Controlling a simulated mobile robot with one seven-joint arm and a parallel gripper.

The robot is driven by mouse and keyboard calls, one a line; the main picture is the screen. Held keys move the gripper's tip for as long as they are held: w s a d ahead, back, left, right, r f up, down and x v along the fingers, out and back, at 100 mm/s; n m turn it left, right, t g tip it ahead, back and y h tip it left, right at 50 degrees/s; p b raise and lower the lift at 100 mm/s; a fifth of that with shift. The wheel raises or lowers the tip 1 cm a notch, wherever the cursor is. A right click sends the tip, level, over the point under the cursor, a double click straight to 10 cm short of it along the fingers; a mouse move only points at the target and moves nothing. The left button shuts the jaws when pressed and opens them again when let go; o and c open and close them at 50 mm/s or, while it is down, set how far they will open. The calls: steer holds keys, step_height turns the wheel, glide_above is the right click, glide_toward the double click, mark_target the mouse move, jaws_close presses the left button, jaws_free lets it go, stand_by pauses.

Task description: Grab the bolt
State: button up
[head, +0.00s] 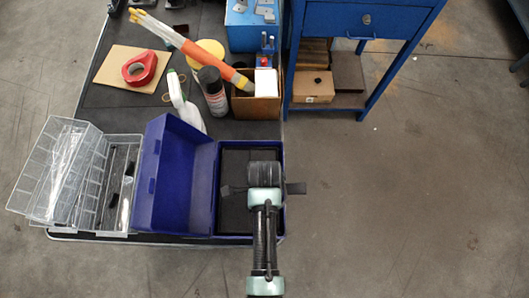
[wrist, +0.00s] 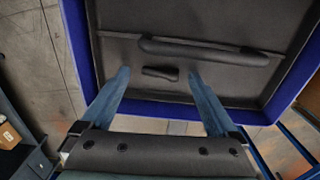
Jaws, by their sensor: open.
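The open blue case (head: 217,190) has a dark grey lined inside and stands at the bench's front right corner. It also fills much of the wrist view (wrist: 82,50). In that view a short dark piece (wrist: 160,72) lies in the case; it may be the bolt, but its shape is too dim to be sure. My gripper (wrist: 158,74) is open, with its two fingertips either side of this piece and nothing held. In the head view my gripper (head: 262,188) is over the case and my wrist hides what is under it.
A long dark bar-like shape (wrist: 203,50) lies in the case beyond the short piece. A clear organiser (head: 78,172) stands left of the case. A spray bottle (head: 186,105), a black can (head: 213,92) and a cardboard box (head: 257,106) stand behind. Floor at right is clear.

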steer(key=shift+f, duration=0.3)
steer(key=shift+c, duration=0.2)
steer(key=c, duration=1.4)
steer(key=shift+r, duration=0.15)
